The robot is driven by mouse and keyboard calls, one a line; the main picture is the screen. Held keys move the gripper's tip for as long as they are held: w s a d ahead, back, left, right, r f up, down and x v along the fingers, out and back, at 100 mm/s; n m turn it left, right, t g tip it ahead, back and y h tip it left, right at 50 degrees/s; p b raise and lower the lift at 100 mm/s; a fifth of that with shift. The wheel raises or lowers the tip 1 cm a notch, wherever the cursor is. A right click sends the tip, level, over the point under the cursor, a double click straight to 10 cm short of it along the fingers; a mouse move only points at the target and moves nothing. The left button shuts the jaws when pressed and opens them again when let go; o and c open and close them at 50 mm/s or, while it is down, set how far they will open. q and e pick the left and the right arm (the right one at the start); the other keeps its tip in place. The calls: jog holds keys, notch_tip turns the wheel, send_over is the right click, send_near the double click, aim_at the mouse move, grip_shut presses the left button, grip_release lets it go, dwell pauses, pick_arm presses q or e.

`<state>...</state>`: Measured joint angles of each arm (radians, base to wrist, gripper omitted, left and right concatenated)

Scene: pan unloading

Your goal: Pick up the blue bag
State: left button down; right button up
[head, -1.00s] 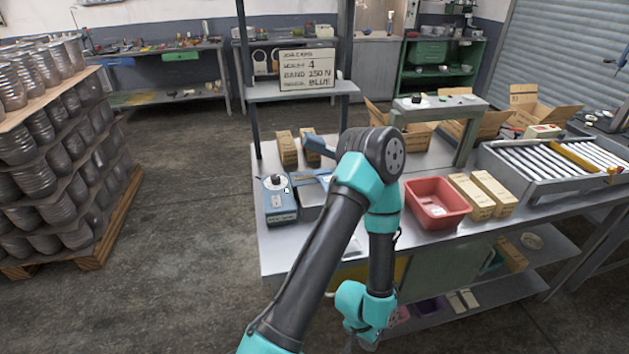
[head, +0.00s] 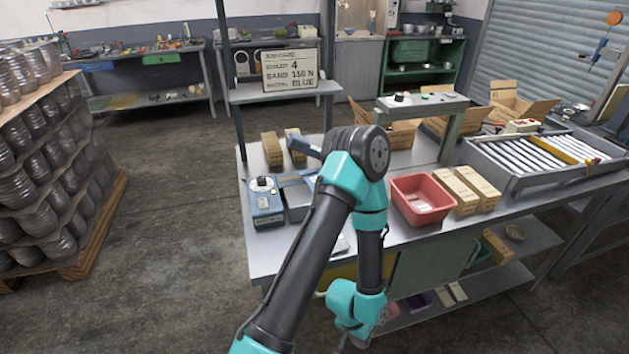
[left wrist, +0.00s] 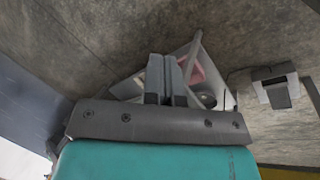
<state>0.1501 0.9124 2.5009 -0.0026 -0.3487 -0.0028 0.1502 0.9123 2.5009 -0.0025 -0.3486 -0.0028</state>
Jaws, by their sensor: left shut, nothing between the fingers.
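I cannot make out a blue bag in either view. My left gripper (left wrist: 172,80) is shut and empty in the left wrist view, its two grey fingers together. In the head view my left arm reaches across the front of the workbench (head: 262,262) and bends down before its front edge. The gripper is at the bottom edge there, mostly hidden or cut off. Behind the fingers in the wrist view is a pale, angular surface (left wrist: 128,88) with a pink patch (left wrist: 197,72). My right gripper is not in view.
A blue device (head: 265,203) with a black knob, a red bin (head: 421,198) and brown cartons (head: 470,188) stand on the bench. A job card (head: 290,70) reads "BLUE". A lower shelf (head: 500,268) holds small items. A pallet of cans (head: 50,170) stands left; the floor between is clear.

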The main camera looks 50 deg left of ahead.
pick_arm(q)
jog(key=shift+c, duration=0.6)
grip_release()
dwell(0.3)
